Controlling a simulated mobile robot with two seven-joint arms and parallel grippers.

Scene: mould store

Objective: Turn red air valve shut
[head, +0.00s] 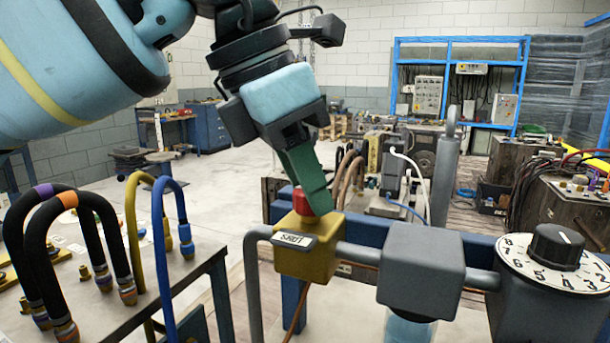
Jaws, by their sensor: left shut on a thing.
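The red air valve (300,199) is a small red knob on top of a brass-coloured block (305,262). The block sits in a grey pipe line and has a small label plate (295,240) on it. My left gripper (316,203) comes down from above with its green fingers at the knob and is shut on it. The fingers hide the knob's right side, so I cannot tell its exact turn position. My right gripper is not in view.
Right of the block are a grey box (421,262) and a numbered dial (555,258) with a black knob. A table (195,267) with bent hoses (75,235) stands at left. Open floor (215,185) lies behind.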

